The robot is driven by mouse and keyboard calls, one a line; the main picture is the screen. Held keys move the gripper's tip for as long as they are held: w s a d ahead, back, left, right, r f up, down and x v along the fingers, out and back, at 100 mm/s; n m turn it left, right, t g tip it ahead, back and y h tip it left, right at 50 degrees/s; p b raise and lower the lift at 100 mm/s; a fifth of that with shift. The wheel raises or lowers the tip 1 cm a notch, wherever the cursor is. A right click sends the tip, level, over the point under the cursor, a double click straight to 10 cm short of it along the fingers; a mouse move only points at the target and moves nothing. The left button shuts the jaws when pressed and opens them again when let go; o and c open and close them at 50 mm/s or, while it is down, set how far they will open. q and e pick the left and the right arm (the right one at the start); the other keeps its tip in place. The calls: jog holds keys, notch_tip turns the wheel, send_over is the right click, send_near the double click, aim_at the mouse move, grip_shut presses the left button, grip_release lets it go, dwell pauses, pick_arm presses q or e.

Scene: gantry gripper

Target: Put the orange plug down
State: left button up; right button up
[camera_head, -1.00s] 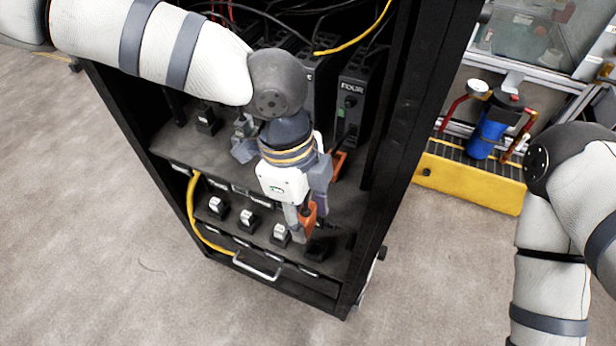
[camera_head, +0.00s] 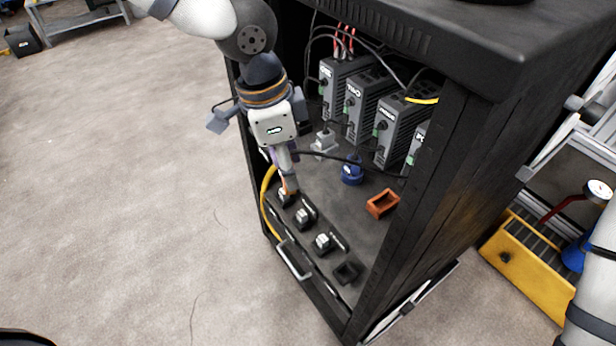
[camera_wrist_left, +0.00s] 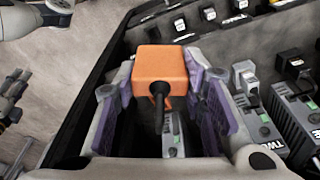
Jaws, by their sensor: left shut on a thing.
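The orange plug (camera_wrist_left: 160,70) sits between the purple-lined fingers of my left gripper (camera_wrist_left: 160,95) in the left wrist view, with a black cable running from it. In the head view my left gripper (camera_head: 288,180) points down over the left end of the row of sockets in the black rack. Only a sliver of orange shows at its fingertips there, close to the first white-topped piece (camera_head: 286,197). I cannot tell whether the plug touches anything below. My right gripper is out of view; only part of that arm shows at the right edge.
On the rack shelf (camera_head: 330,215) stand an orange hollow block (camera_head: 382,203), a blue round plug (camera_head: 352,170) and a grey plug (camera_head: 323,143). An empty black socket (camera_head: 346,272) ends the front row. Labelled modules (camera_head: 365,105) stand behind. The rack's right post (camera_head: 425,215) bounds the opening.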

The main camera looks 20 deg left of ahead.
pick_arm(q)
jog(key=w+f+b, duration=0.1)
jog(key=w+f, duration=0.2)
jog(key=w, duration=0.1)
jog(key=w+f, duration=0.3)
jog(key=w, duration=0.1)
jog(key=w+f+b, duration=0.1)
jog(key=w+f, duration=0.2)
jog(key=w, duration=0.1)
jog(key=shift+w+f+b, duration=0.15)
jog(key=shift+f+b, duration=0.05)
jog(key=shift+b, duration=0.15)
jog(key=shift+w+f, duration=0.15)
jog(key=shift+w, duration=0.1)
jog(key=shift+w+f+b, duration=0.15)
jog(key=shift+w+f, duration=0.05)
jog(key=shift+f, duration=0.65)
jog(key=shift+w+f+b, duration=0.15)
jog(key=shift+w+f, duration=0.05)
jog(key=shift+f, duration=0.6)
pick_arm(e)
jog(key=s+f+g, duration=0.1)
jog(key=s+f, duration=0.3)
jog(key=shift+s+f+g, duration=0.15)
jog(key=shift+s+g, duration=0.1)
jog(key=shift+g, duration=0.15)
pick_arm(q)
jog(key=shift+f, duration=0.2)
jog(key=o, duration=1.1)
